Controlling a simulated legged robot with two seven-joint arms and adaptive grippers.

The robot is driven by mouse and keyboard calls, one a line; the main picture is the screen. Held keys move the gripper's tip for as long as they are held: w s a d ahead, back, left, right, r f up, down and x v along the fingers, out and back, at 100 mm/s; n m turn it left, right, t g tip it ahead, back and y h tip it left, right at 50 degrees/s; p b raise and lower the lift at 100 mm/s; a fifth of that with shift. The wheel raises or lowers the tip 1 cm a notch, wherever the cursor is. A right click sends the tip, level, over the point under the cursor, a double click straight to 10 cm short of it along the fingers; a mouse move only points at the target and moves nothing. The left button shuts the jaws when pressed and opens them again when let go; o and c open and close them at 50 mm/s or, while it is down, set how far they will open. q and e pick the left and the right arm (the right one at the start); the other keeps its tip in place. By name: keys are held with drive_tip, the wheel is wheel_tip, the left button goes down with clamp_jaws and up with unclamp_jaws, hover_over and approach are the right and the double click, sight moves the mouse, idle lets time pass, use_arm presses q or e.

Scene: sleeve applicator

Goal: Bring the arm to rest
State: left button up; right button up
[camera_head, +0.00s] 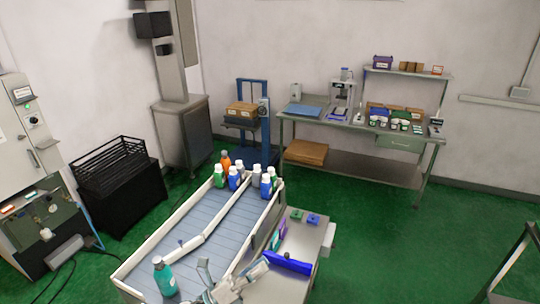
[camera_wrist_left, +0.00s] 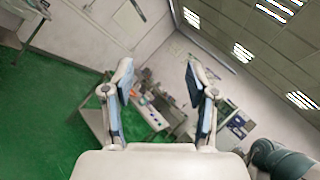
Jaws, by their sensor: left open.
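My left gripper (camera_head: 228,281) shows at the bottom centre of the head view, over the near end of the conveyor and the bench beside it. In the left wrist view its two fingers (camera_wrist_left: 158,78) stand wide apart with nothing between them, so it is open and empty. That wrist view is tilted and looks across the room toward walls and ceiling. A teal bottle (camera_head: 164,276) with a white cap stands on the conveyor, left of the gripper and apart from it. My right gripper is not in view.
The conveyor (camera_head: 205,246) has white rails and several bottles (camera_head: 238,175) at its far end. A black crate (camera_head: 113,166) stands left. Green floor (camera_head: 400,245) is clear at right.

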use_arm(q)
drive_tip(key=w+a+f+n+t+y, duration=0.1)
drive_tip(key=a+f+n+t+y, duration=0.5)
drive_tip(key=n+y, duration=0.5)
drive_tip(key=w+a+f+n+t+y, duration=0.1)
drive_tip(key=a+f+n+t+y, duration=0.2)
drive_tip(key=a+f+n+y, duration=0.8)
drive_tip(key=s+a+f+n+g+h, duration=0.1)
drive_tip(key=s+a+f+n+g, duration=0.1)
drive_tip(key=s+f+n+g, duration=1)
drive_tip(key=s+f, duration=0.2)
drive_tip(key=s, duration=0.3)
drive_tip(key=s+f+n+g, duration=0.4)
drive_tip(key=s+f, duration=0.3)
drive_tip(key=s, duration=0.3)
wheel_tip(320, 180, down, 25)
drive_tip(key=s, duration=0.2)
drive_tip(key=s+a+f+g, duration=0.1)
drive_tip(key=s+a+f, duration=0.1)
drive_tip(key=s+f, duration=0.6)
drive_tip(key=s+a+f+m+g, duration=0.1)
drive_tip(key=s+a+f, duration=0.1)
drive_tip(key=s+f, duration=0.6)
drive_tip(key=shift+s, duration=0.65)
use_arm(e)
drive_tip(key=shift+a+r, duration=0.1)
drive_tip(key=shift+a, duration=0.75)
